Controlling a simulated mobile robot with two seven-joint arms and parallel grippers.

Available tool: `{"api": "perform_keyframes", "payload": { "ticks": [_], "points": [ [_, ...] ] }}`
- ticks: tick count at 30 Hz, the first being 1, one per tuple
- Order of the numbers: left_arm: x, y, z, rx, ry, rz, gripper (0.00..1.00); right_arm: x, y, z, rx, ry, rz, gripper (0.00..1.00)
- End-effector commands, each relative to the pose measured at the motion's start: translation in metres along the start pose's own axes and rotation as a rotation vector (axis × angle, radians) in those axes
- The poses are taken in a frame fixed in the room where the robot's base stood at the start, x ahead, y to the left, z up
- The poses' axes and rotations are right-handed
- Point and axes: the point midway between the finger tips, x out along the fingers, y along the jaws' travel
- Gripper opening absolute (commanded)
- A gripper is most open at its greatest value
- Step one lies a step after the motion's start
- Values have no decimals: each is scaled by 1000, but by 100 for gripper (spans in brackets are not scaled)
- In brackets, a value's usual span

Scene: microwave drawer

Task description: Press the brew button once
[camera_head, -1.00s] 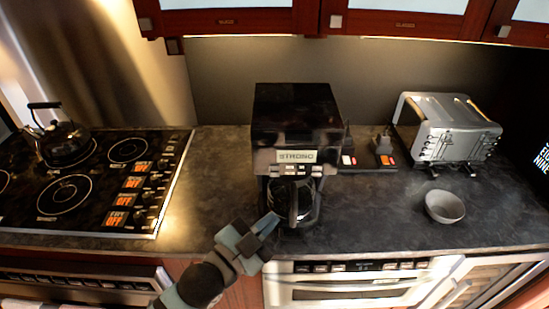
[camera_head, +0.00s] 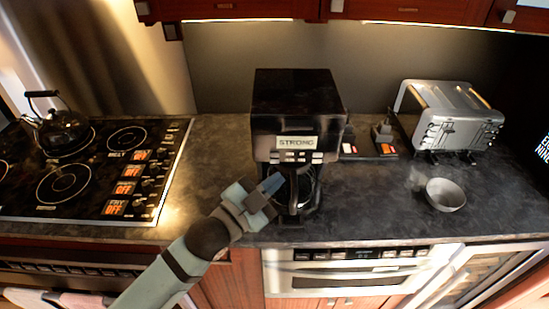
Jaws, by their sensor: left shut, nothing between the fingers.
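A black coffee maker (camera_head: 296,105) stands upright on the dark counter at the middle of the head view. Its silver label reads STRONG (camera_head: 297,143). A row of small pale buttons (camera_head: 303,157) runs under the label; I cannot tell which one is the brew button. The glass carafe (camera_head: 297,190) sits below them. My left gripper (camera_head: 272,184) is shut and empty. Its tips overlap the left side of the carafe in the picture, below and left of the buttons; I cannot tell whether they touch. My right gripper is not in view.
A stove (camera_head: 95,175) with a black kettle (camera_head: 58,130) stands at the left. A silver toaster (camera_head: 455,120) and a grey bowl (camera_head: 445,195) stand at the right. Two small items with red lights sit beside the coffee maker. Cabinets hang above.

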Motion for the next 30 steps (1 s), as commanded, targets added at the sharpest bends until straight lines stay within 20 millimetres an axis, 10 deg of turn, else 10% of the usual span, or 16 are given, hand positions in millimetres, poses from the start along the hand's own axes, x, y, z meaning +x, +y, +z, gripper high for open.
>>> {"api": "perform_keyframes", "payload": {
  "ticks": [30],
  "points": [
    [29,-21,21,0,-1,-1,0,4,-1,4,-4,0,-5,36]
  ]
}}
